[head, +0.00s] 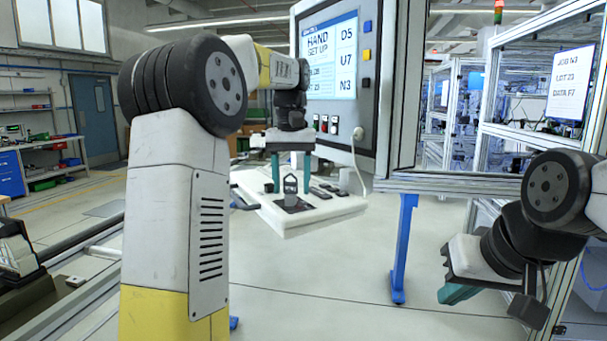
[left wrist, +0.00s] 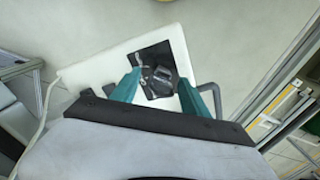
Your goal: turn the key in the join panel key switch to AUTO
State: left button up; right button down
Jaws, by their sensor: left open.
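The white control panel (head: 318,217) juts out below a screen housing. On it, a dark key switch (head: 290,190) with a grey upright key or handle sits on a black plate. The left wrist view also shows this key switch (left wrist: 158,78) on the panel (left wrist: 98,70). My left gripper (head: 291,188) is open above the panel, its teal fingers on either side of the key switch and apart from it in the left wrist view. Which position the key points to is too small to tell. My right gripper (head: 490,298) hangs at lower right, away from the panel; its opening is unclear.
A white cable (head: 359,160) hangs at the panel's right. A blue post (head: 404,245) and metal frame stand right of it. The floor below is clear.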

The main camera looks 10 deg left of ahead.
pick_arm(q)
grip_shut()
jog(key=m, duration=0.9)
jog(key=shift+m, duration=0.6)
